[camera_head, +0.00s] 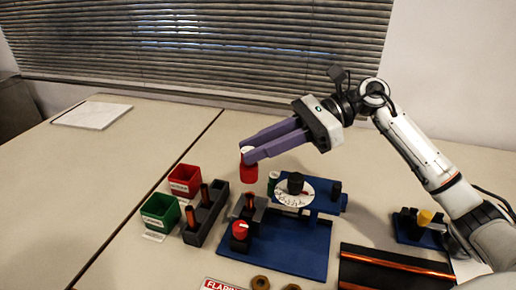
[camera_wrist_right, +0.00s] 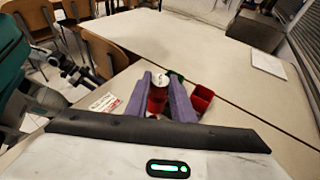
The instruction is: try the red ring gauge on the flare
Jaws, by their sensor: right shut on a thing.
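The red ring gauge (camera_head: 249,172), a red cylinder with a white top, is between the purple fingers of my right gripper (camera_head: 247,155). The gripper is shut on it and holds it upright. In the right wrist view the gauge (camera_wrist_right: 158,94) shows its marked white top between the fingers. A copper tube (camera_head: 249,202) stands in a grey clamp on the blue rig; its top end, where the flare is, is too small to make out. In the head view the gauge appears just above this tube, with a gap between them. My left gripper is not in view.
The blue rig base (camera_head: 305,258) carries a red knob (camera_head: 239,229), a white dial (camera_head: 293,191) and a green cylinder (camera_head: 273,179). A dark rack (camera_head: 216,208) with copper tubes stands left, beside a red bin (camera_head: 185,178) and a green bin (camera_head: 160,211).

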